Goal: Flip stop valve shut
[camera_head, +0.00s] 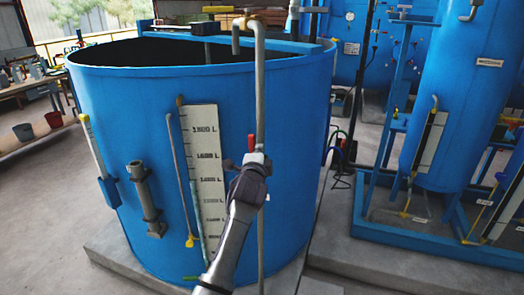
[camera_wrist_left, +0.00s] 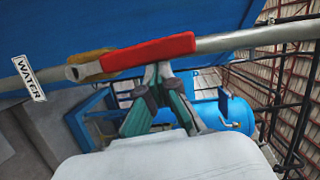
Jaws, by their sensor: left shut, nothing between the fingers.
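The stop valve has a red lever (camera_head: 251,143) on the vertical grey pipe (camera_head: 260,90) in front of a large blue tank (camera_head: 110,110). In the left wrist view the red lever (camera_wrist_left: 150,53) lies nearly along the pipe (camera_wrist_left: 235,40), beside a brass-coloured valve body (camera_wrist_left: 92,63). My left gripper (camera_head: 256,157) is just below the lever in the head view and hides the pipe behind it. In the wrist view its closed fingertips (camera_wrist_left: 158,72) are right at the lever's edge, with nothing between them. I cannot tell whether they touch it. My right gripper is not in view.
A white level scale (camera_head: 203,150) and thin pipes are on the tank, left of my gripper. A WATER tag (camera_wrist_left: 30,78) hangs by the pipe. Another blue tank (camera_head: 455,90) on a blue frame stands at right.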

